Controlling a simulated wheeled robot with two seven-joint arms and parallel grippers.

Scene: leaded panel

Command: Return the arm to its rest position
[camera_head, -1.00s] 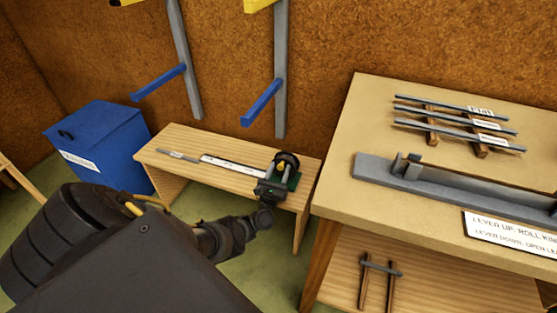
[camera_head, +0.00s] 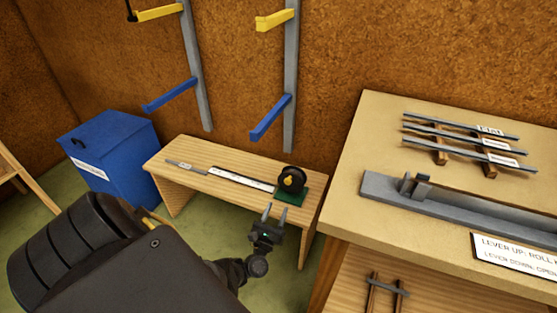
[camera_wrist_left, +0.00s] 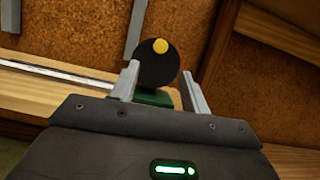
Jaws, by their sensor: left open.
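My left gripper (camera_head: 274,217) is open and empty in the head view, in front of the low wooden bench (camera_head: 165,158). Its two fingers also show apart in the left wrist view (camera_wrist_left: 160,85). My right gripper is not in view.
A pale ruler-like strip (camera_head: 240,179) lies on the bench. A blue bin (camera_head: 110,155) stands at the left. The taller workbench (camera_head: 375,125) at the right carries a grey channel (camera_head: 455,208) and several bars (camera_head: 460,141). Blue wall arms (camera_head: 270,118) project above the low bench.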

